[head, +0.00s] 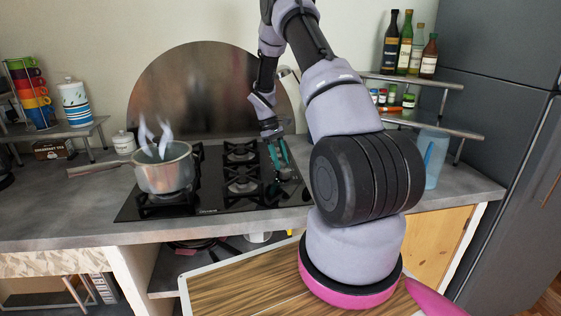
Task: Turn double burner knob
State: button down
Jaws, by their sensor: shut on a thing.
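A black gas hob (222,199) with several burners is set in the grey counter. My gripper (281,163) reaches down from above at the hob's right side, its teal fingers pointing down. It is shut on a burner knob at the hob's right edge. The knob is mostly hidden by the fingers, so its angle and which burner it serves cannot be told. A steaming pot (164,172) stands on the left burners, its handle pointing left.
A dark round panel (205,90) stands behind the hob. At left are stacked colored cups (36,100) and a striped canister (76,105). At right are shelves with bottles (404,45), a blue translucent jug (433,155) and a dark fridge (500,130). Counter front is clear.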

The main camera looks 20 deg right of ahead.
jog(key=shift+w+m+y, duration=0.1)
jog(key=shift+m+y, duration=0.5)
jog(key=shift+m, duration=1)
jog(key=c, duration=0.7)
grip_release()
jog(key=shift+v, duration=5.35)
jog(key=shift+w+d, duration=0.1)
jog(key=shift+w, duration=0.05)
